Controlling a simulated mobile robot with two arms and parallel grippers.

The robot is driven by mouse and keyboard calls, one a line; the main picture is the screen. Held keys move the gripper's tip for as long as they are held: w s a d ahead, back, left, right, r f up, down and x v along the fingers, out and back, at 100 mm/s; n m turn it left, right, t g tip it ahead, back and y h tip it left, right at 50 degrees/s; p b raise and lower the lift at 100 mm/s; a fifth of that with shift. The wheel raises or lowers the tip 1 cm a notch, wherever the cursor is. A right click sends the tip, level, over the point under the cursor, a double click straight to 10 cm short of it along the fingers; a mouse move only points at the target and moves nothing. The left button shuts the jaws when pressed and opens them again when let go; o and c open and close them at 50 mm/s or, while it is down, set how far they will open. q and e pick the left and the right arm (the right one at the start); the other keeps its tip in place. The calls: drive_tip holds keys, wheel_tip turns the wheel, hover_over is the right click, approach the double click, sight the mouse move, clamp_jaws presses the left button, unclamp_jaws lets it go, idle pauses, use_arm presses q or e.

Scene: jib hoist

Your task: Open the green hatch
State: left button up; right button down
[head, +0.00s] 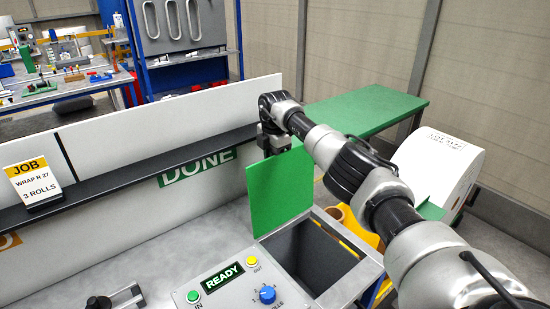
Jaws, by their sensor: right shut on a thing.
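The green hatch (280,192) is a flat green panel standing raised, nearly upright, at the back edge of an open grey bin (312,258). The dark inside of the bin shows. My right gripper (273,146) is at the hatch's top edge, shut on it. My right arm reaches in from the lower right, and the fingertips are partly hidden. My left gripper is not in view.
A control panel with a READY display (223,277), buttons and a blue knob (267,294) is left of the bin. A white wall with a black ledge (130,180) runs behind. A large white roll (432,168) is at right. A green table (365,108) stands behind.

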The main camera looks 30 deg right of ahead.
drive_tip(key=shift+s+a+f, duration=0.1)
drive_tip(key=shift+a+f, duration=0.05)
drive_tip(key=shift+f, duration=0.35)
drive_tip(key=c, duration=1.1)
unclamp_jaws()
drive_tip(key=r, duration=0.3)
drive_tip(key=r+b, duration=0.1)
drive_tip(key=r, duration=0.3)
drive_tip(key=r+b, duration=0.1)
drive_tip(key=r, duration=0.3)
drive_tip(key=shift+s+r, duration=0.1)
drive_tip(key=shift+s, duration=0.15)
